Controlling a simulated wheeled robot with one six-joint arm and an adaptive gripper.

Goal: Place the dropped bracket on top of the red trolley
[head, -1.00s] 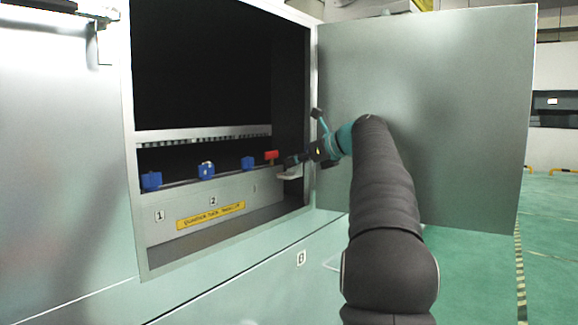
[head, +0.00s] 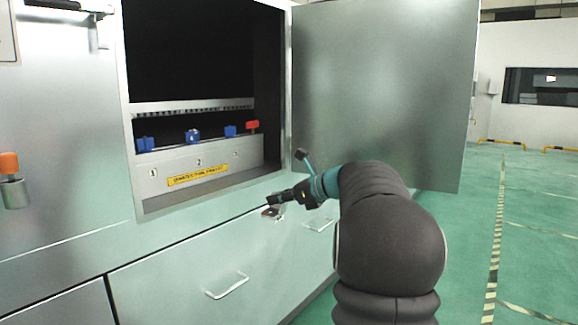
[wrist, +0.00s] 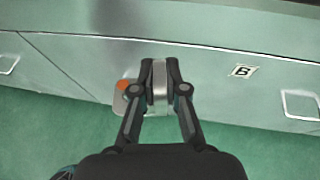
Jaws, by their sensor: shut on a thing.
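My gripper (head: 273,200) is in front of the cabinet, below the lower right corner of its opening. It is shut on a small metal bracket (head: 271,213), which hangs just under the fingertips. In the wrist view my gripper (wrist: 160,78) has its two dark fingers on either side of the bracket's grey metal part (wrist: 160,82). A flat plate with an orange spot (wrist: 122,86) shows left of the fingers and looks like part of the bracket. The red trolley is not in view.
Drawer handles (head: 227,286) stick out below. Green floor (head: 535,215) is clear at right.

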